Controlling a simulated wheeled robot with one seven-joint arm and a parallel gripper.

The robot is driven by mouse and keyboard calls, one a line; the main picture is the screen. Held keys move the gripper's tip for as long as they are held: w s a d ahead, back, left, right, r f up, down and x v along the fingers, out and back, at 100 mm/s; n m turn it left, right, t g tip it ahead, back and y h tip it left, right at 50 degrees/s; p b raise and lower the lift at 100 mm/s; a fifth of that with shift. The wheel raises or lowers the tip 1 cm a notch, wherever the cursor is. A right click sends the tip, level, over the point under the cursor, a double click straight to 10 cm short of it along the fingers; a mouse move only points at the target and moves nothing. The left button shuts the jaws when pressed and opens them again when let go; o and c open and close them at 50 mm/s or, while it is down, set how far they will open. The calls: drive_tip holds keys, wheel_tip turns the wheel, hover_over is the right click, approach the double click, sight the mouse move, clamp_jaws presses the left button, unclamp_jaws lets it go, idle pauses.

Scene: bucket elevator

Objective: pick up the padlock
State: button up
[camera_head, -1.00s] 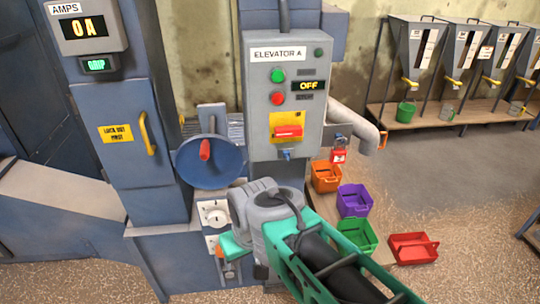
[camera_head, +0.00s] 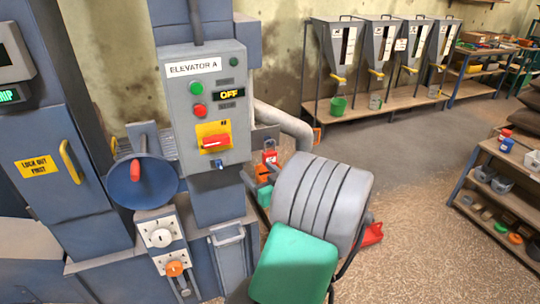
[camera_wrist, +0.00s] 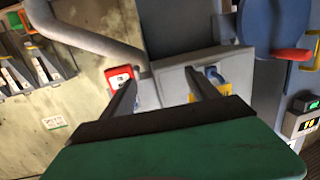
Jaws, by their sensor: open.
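The padlock (camera_head: 269,156) is small and red with a pale label. It hangs at a bracket just right of the ELEVATOR A control box (camera_head: 206,110). In the wrist view the padlock (camera_wrist: 119,76) is left of centre, near the tip of the left finger. My gripper (camera_wrist: 160,76) shows as two dark fingers spread apart, with nothing held between them. The left finger overlaps the padlock's edge in the picture; I cannot tell whether they touch. In the head view my wrist and arm hide the fingers.
The control box carries a red switch handle on a yellow plate (camera_head: 213,135), with a small blue fitting below. A grey pipe (camera_head: 285,122) curves behind the padlock. A blue wheel (camera_head: 143,182) stands left. A red bin (camera_head: 373,234) is partly hidden by my arm. Floor is open to the right.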

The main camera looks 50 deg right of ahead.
sight(271, 155)
drive_tip(key=s+d+r+m+h, duration=0.1)
drive_tip(key=s+d+m+h, duration=0.1)
drive_tip(key=s+d+h, duration=0.15)
drive_tip(key=shift+y, duration=0.25)
drive_tip(key=p+x, duration=0.1)
drive_tip(key=x, duration=0.1)
drive_tip(key=p+x, duration=0.1)
drive_tip(key=x, duration=0.2)
drive_tip(key=d+p+x, duration=0.1)
drive_tip(key=x, duration=0.1)
drive_tip(key=shift+s+d, duration=0.2)
drive_tip(key=shift+s, duration=0.1)
drive_tip(key=shift+c, duration=0.2)
clamp_jaws()
